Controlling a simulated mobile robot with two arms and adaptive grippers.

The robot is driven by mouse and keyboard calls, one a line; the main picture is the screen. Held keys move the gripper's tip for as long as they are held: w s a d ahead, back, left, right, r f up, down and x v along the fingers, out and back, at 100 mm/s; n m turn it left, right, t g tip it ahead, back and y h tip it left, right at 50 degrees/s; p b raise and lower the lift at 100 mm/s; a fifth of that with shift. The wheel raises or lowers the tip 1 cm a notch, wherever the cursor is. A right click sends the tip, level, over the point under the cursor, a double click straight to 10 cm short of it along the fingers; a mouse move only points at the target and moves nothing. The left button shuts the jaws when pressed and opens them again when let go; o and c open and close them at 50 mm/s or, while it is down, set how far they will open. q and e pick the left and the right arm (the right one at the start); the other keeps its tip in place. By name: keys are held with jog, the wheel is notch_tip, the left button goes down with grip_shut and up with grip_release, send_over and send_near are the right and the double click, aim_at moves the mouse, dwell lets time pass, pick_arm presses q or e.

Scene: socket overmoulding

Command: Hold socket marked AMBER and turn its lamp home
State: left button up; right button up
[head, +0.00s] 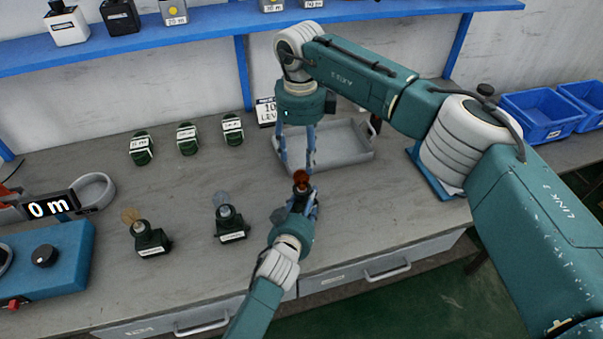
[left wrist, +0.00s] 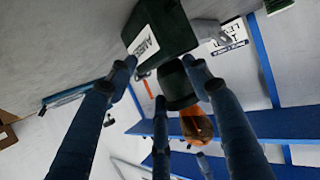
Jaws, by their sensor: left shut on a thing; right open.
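The AMBER socket (left wrist: 172,30) is a dark green block with a white label, gripped in my left gripper (head: 299,207). Its orange-red lamp (head: 301,177) stands up out of it; in the left wrist view the lamp (left wrist: 197,125) shows orange beyond a dark green collar. In the head view the socket is mostly hidden by the fingers. My right gripper (head: 297,168) comes down from above, open, with its blue fingers on either side of the lamp's top. I cannot tell whether they touch it.
Two dark sockets stand left, one with a yellowish lamp (head: 131,215), one with a blue-grey lamp (head: 222,200). Several green labelled pieces (head: 187,138) sit behind. A grey tray (head: 345,157) lies behind my grippers. A blue device (head: 60,262) stands left; blue bins (head: 540,115) right.

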aim_at(301, 173)
notch_tip(301, 173, down, 8)
jog(key=shift+r, duration=0.1)
jog(key=shift+c, duration=0.6)
jog(key=c, duration=1)
